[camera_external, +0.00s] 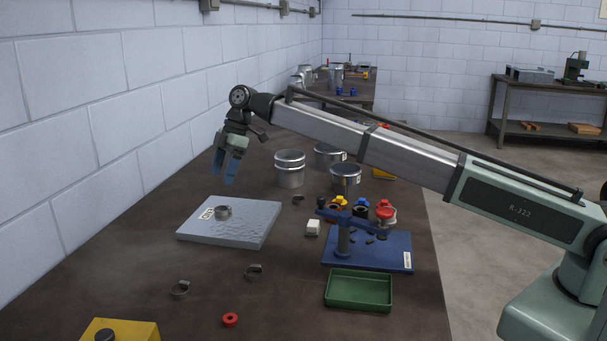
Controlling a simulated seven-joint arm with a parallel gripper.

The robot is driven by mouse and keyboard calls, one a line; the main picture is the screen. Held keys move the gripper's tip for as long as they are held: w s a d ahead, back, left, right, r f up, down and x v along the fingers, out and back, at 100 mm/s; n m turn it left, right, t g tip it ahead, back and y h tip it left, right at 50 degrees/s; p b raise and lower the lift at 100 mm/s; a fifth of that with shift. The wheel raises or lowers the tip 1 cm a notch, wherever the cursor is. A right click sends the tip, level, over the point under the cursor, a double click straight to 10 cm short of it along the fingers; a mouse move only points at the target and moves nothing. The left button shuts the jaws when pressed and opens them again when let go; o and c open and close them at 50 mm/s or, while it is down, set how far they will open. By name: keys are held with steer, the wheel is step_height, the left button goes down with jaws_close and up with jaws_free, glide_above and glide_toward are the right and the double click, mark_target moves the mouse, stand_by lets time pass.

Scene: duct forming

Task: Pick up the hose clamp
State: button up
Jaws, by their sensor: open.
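Several small metal rings look like hose clamps. One clamp (223,211) sits on the grey slab (255,227), beside a white label. Two others lie on the table in front of the slab, one at the left (181,289) and one nearer the middle (254,271). A small dark ring (298,199) lies behind the slab's right side; I cannot tell whether it is a clamp. My gripper (223,178) points down with its blue fingers apart and empty. In the picture it is above the slab's back edge, apart from every ring.
Metal cans (290,170) stand behind the slab. A blue fixture (375,252) with an upright post and a green tray (358,291) are at the right. A white block (313,228), a red ring (230,320) and a yellow box (135,330) are nearby. The wall borders the left.

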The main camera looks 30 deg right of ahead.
steer(key=s+a+n, duration=0.1)
steer(key=s+a, duration=0.3)
steer(key=s, duration=0.4)
steer(key=s+a+n+h, duration=0.1)
steer(key=s+a+n, duration=0.1)
steer(key=s+a, duration=0.45)
steer(key=s+a+n, duration=0.1)
steer(key=s+a, duration=0.2)
steer(key=s, duration=0.6)
steer(key=n+h, duration=0.4)
steer(key=n, duration=0.1)
glide_above(254, 271)
steer(key=f, duration=0.9)
steer(key=shift+s+a, duration=0.2)
steer(key=shift+a, duration=0.05)
steer(key=shift+w+d+f, duration=0.1)
steer(key=shift+f, duration=1.25)
steer(key=shift+w+d+f, duration=0.1)
steer(key=shift+f, duration=1.2)
steer(key=shift+c, duration=0.3)
steer(key=c, duration=1.1)
